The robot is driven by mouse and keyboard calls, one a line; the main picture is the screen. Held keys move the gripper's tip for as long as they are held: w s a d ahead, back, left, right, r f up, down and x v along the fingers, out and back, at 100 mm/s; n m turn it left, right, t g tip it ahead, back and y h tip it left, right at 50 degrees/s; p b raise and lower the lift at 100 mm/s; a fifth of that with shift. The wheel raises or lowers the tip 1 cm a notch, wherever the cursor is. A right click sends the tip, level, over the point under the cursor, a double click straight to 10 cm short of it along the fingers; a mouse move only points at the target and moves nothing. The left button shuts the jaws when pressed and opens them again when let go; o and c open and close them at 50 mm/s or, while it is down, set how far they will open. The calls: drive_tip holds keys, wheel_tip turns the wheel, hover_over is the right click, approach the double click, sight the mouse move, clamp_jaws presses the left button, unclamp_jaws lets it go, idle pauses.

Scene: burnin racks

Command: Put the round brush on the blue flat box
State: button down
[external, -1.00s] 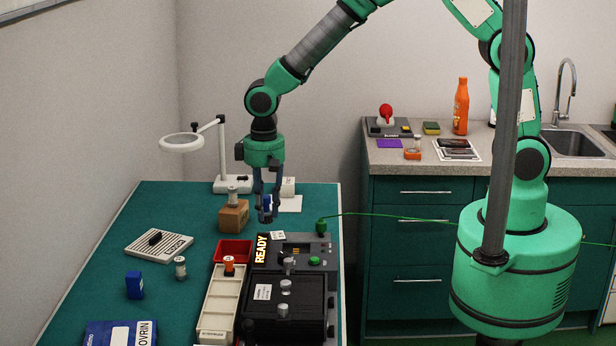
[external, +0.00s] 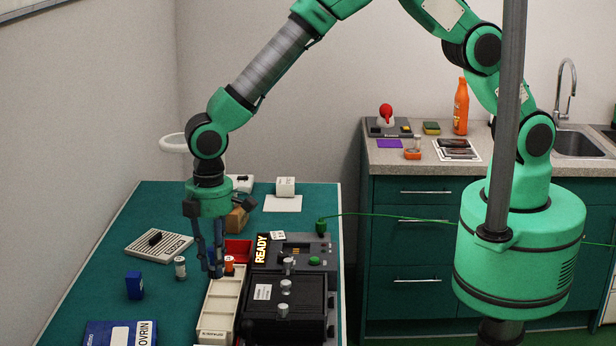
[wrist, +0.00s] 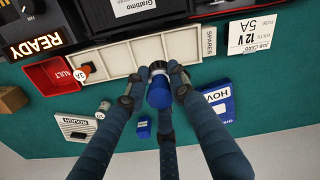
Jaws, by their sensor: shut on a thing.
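My gripper (external: 215,275) is shut on a short blue cylinder with a pale band and dark end, which looks like the round brush (wrist: 158,94). In the wrist view my gripper (wrist: 155,84) has it between the fingertips. In the external view the fingers hide most of it, beside the left edge of the long pale tray. The blue flat box (external: 100,334), with a white label, lies at the table's near left, cut by the frame edge. It also shows in the wrist view (wrist: 222,112), to the right of the fingers and apart from them.
The pale compartment tray (external: 222,300) and black test unit (external: 262,310) stand right of my gripper. A red tray (external: 238,248) is behind. A small metal cylinder (external: 180,268), blue upright box (external: 134,286) and slotted rack (external: 158,247) stand left. Green tabletop between them is clear.

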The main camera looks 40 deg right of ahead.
drive_tip(key=shift+n, duration=0.7)
drive_tip(key=a+f, duration=0.1)
drive_tip(key=s+f, duration=0.1)
drive_tip(key=s+a+f, duration=0.1)
drive_tip(key=f, duration=0.1)
drive_tip(key=shift+s+a+f, duration=0.1)
drive_tip(key=shift+s+a, duration=0.1)
drive_tip(key=shift+a, duration=0.15)
drive_tip(key=shift+f, duration=0.6)
drive_tip(key=shift+a, duration=0.15)
drive_tip(key=p, duration=0.2)
hover_over(147, 333)
drive_tip(key=shift+f, duration=0.75)
drive_tip(key=shift+f, duration=0.1)
drive_tip(key=shift+f, duration=1.65)
